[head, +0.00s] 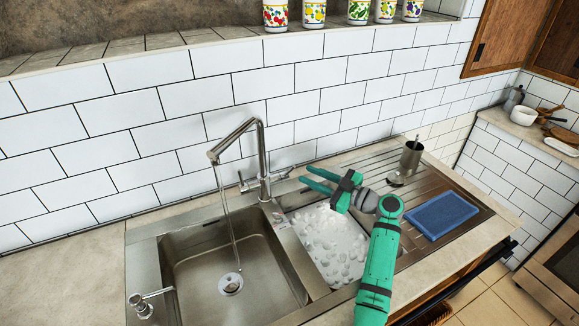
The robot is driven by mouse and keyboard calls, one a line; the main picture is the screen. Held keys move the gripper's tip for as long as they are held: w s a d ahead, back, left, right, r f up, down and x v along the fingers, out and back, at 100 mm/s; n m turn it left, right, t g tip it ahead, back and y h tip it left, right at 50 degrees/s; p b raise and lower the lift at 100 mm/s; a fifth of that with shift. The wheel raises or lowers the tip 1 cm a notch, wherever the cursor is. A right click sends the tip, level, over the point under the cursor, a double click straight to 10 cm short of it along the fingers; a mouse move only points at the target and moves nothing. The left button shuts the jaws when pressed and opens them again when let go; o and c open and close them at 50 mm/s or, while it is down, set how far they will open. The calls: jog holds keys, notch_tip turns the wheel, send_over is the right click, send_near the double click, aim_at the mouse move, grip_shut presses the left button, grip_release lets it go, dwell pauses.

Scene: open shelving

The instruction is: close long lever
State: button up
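A steel faucet (262,160) stands behind the sink, and a stream of water (228,215) runs from its spout into the left basin. A lever (279,176) sticks out from the right side of the faucet body, pointing towards my fingers. A small knob or stub (243,183) shows on its left side. My green gripper (304,174) is open, with a gap between its two fingers. Its fingertips point left, just right of the lever's end. I cannot tell whether they touch it. Nothing is seen between the fingers.
The left basin (185,270) is empty apart from the running water. A blue sponge or cloth (442,214) and a steel cup (411,158) are on the drainboard. White tiles (180,110) rise behind.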

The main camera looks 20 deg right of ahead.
aim_at(292, 168)
jog(key=x, duration=0.7)
jog(key=shift+w+a, duration=0.15)
grip_shut()
dwell(1.2)
